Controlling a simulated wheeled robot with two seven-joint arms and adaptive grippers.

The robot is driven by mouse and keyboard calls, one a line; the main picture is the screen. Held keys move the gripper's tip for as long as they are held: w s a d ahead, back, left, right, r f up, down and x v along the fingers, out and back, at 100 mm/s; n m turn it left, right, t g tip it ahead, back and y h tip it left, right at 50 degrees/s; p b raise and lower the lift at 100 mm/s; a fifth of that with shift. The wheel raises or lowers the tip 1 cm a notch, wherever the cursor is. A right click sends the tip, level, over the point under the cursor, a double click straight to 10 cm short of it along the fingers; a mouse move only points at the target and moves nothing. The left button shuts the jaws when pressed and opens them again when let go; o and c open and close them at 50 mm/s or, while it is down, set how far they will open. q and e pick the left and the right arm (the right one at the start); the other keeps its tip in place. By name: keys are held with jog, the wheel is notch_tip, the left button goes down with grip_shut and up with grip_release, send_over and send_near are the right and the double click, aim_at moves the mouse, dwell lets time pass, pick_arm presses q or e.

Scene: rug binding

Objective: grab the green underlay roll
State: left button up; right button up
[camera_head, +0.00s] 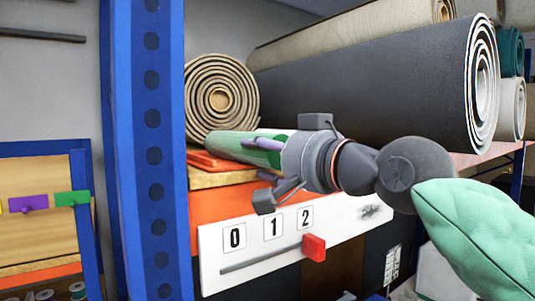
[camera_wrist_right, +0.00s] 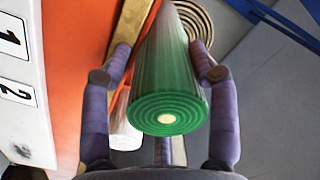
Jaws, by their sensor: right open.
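The green underlay roll (camera_head: 228,146) lies on the shelf in the head view, its near part hidden behind my right gripper. In the right wrist view its green spiral end (camera_wrist_right: 168,108) with a pale core faces the camera. My right gripper (camera_head: 264,158) is open, with its purple fingers on either side of the roll. In the right wrist view the fingers (camera_wrist_right: 160,50) straddle the roll; whether they touch it I cannot tell. My left gripper is not in view.
A large dark rolled rug (camera_head: 370,85) lies behind, with a beige coiled roll (camera_head: 220,98) to its left. A blue upright (camera_head: 152,200) stands left. A white panel numbered 0, 1, 2 (camera_head: 225,265) with a red slider (camera_head: 314,247) is below. A white roll (camera_wrist_right: 124,125) lies close by.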

jog(key=o, duration=0.3)
jog(key=shift+a+f, duration=0.1)
jog(key=shift+a, duration=0.1)
jog(key=shift+o, duration=0.2)
jog(key=shift+d, duration=0.1)
jog(key=v, duration=1.2)
